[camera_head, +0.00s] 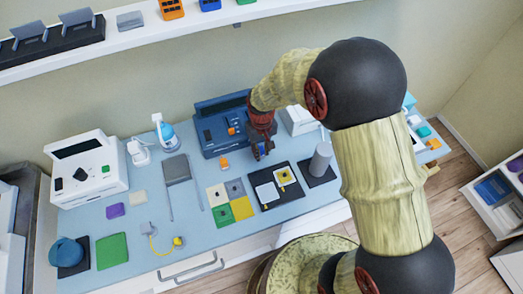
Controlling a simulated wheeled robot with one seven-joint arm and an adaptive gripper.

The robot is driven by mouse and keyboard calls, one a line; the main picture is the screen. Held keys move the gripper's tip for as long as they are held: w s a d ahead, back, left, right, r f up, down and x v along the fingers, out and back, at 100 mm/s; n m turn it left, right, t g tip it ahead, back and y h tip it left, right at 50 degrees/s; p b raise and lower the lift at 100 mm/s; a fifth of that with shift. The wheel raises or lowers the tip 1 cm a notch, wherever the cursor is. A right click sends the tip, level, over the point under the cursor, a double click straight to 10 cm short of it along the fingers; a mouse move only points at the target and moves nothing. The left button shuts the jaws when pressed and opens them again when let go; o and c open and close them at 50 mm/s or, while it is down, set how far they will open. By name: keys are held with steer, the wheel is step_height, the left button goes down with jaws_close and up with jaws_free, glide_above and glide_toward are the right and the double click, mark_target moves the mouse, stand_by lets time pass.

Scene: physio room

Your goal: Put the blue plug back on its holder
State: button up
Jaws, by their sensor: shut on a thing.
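My gripper (262,150) is small in the head view. It points down over the blue table, at the front right edge of a dark blue console (209,134). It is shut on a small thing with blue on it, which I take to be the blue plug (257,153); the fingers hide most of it. The console has a dark screen and small orange parts on its face. I cannot make out which part is the plug's holder; my arm and gripper cover the console's right end.
A small orange block (224,162) lies before the console. A black tray (276,199) with square plates and a grey cylinder (321,159) stand to the right. Coloured squares (221,193), a grey stand (176,170) and a white device (87,168) are left.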

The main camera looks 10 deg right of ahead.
stand_by(0.4)
steer(key=o, duration=0.9)
steer(key=shift+o, duration=1.3)
steer(key=shift+o, duration=1.2)
steer(key=shift+r+p, duration=2.55)
steer(key=shift+r, duration=0.9)
steer(key=shift+s, duration=0.1)
